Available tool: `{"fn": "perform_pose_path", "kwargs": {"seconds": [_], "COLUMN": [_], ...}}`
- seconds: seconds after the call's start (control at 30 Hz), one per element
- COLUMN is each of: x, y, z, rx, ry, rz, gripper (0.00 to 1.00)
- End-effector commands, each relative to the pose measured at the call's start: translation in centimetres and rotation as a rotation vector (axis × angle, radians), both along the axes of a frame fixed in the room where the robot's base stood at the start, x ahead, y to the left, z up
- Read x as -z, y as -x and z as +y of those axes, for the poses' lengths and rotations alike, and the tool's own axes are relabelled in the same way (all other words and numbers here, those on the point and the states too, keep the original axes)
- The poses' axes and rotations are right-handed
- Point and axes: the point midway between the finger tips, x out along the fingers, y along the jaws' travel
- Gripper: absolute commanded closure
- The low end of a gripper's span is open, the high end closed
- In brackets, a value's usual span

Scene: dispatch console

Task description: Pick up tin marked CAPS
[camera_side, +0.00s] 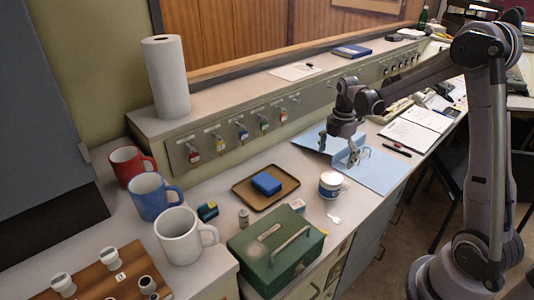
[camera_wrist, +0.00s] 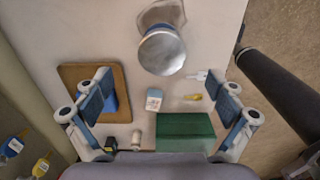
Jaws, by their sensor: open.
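A short white tin (camera_side: 331,185) with a blue band stands upright at the bench's front, right of the brown tray; its lettering is too small to read. In the wrist view I take the round, silvery-topped thing (camera_wrist: 162,52) at top centre to be this tin. My gripper (camera_side: 338,150) is open and empty, pointing down above the blue folder, behind the tin and higher than it. In the wrist view my gripper (camera_wrist: 160,112) has its fingers wide apart at left and right, with the tin ahead of them and touching neither.
The brown tray (camera_side: 250,201) holds a blue block (camera_side: 267,183). A green metal box (camera_side: 275,250) with a handle stands in front. A small pale container (camera_side: 297,205), a small can (camera_side: 244,218) and a white tag (camera_side: 334,219) lie nearby. Mugs (camera_side: 181,237) stand left. The blue folder (camera_side: 376,170) lies right.

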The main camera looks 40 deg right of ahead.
Motion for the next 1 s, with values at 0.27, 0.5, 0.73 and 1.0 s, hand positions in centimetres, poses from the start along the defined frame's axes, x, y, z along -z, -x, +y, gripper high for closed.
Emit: {"fn": "perform_pose_path", "kwargs": {"seconds": [0.27, 0.5, 0.73, 1.0], "x": [3.6, 5.6, 8.0, 10.6], "y": [0.0, 0.0, 0.2, 0.3], "z": [-0.1, 0.0, 0.2, 0.3], "rx": [-0.010, -0.009, -0.009, -0.009], "ry": [-0.001, -0.001, -0.001, 0.000], "rz": [0.003, 0.003, 0.003, 0.000], "gripper": [0.06, 0.06, 0.06, 0.06]}}
